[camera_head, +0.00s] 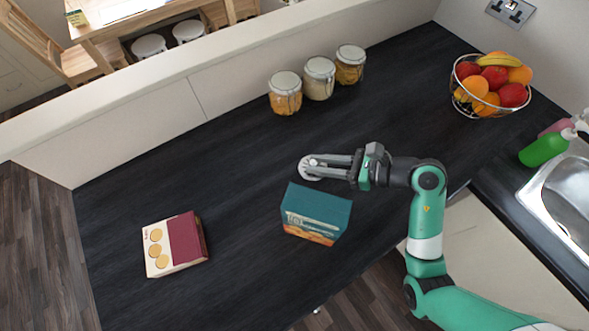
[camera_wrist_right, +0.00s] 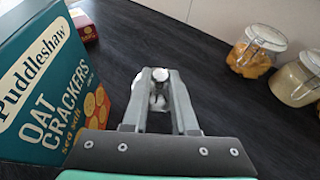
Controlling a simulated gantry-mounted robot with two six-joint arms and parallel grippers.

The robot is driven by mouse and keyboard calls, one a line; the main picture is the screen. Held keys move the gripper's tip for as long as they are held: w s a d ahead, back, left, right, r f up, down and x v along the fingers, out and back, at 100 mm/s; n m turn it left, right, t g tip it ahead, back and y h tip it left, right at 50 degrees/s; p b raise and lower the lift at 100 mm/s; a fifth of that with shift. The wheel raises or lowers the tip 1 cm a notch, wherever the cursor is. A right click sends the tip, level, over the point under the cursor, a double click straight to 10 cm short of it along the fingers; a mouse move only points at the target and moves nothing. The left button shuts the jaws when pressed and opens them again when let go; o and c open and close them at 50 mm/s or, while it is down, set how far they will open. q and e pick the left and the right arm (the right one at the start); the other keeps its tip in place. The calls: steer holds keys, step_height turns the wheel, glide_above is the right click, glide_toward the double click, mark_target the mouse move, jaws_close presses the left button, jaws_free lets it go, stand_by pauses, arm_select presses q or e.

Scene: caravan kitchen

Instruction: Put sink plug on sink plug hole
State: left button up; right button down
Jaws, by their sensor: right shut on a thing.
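The sink plug (camera_head: 308,171) is a small pale round disc at the fingertips of my right gripper (camera_head: 314,162), over the dark worktop. In the right wrist view the plug (camera_wrist_right: 160,75) shows as a white knob between the fingers of the right gripper (camera_wrist_right: 160,82), which is shut on it. I cannot tell whether the plug still touches the worktop. The metal sink (camera_head: 560,195) is at the right edge of the head view, cut off by the frame. Its plug hole does not show. My left gripper is not in view.
A teal cracker box (camera_head: 316,212) stands close to the right gripper. A red and cream box (camera_head: 175,244) lies further left.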

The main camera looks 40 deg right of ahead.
mark_target(301, 164)
steer(key=w+f, duration=0.2)
steer(key=f, duration=0.1)
steer(key=w+a+f+b, duration=0.1)
steer(key=w+f, duration=0.1)
steer(key=w, duration=0.1)
steer(key=shift+w+a+f, duration=0.15)
steer(key=shift+f, duration=0.25)
steer(key=shift+w+f, duration=0.15)
steer(key=shift+f, duration=0.75)
steer(key=shift+w+f, duration=0.1)
steer(key=shift+f, duration=0.8)
steer(key=shift+f, duration=0.2)
steer(key=c, duration=0.7)
jaws_free()
